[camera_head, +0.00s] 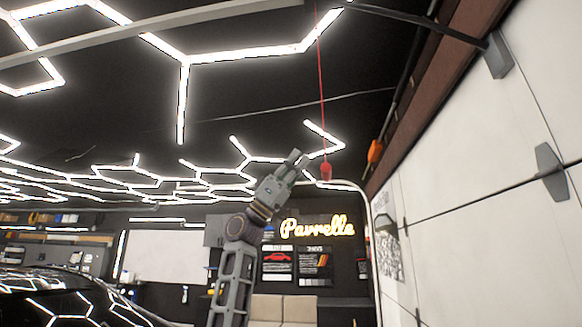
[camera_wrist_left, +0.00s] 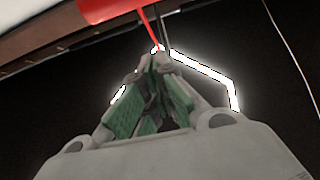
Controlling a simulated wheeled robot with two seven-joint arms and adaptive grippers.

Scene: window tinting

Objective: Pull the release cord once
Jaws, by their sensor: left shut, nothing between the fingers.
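The red release cord (camera_head: 321,90) hangs from the dark ceiling and ends in a red handle (camera_head: 325,171). My left gripper (camera_head: 298,158) is raised just left of the handle in the head view, with its fingers pointing up and to the right. It is shut and empty. In the left wrist view the red handle (camera_wrist_left: 108,8) is partly cut off at the top edge, beyond the fingertips of my left gripper (camera_wrist_left: 160,58). The thin red cord (camera_wrist_left: 151,30) runs down from it towards the fingertips in that picture; I cannot tell whether they touch. My right gripper is not in view.
A white panelled garage door (camera_head: 480,170) fills the right side. An orange object (camera_head: 375,152) is by its edge. Bright hexagonal lights (camera_head: 185,60) cover the ceiling. A glossy black car (camera_head: 70,300) is at lower left, and a lit sign (camera_head: 317,229) hangs behind.

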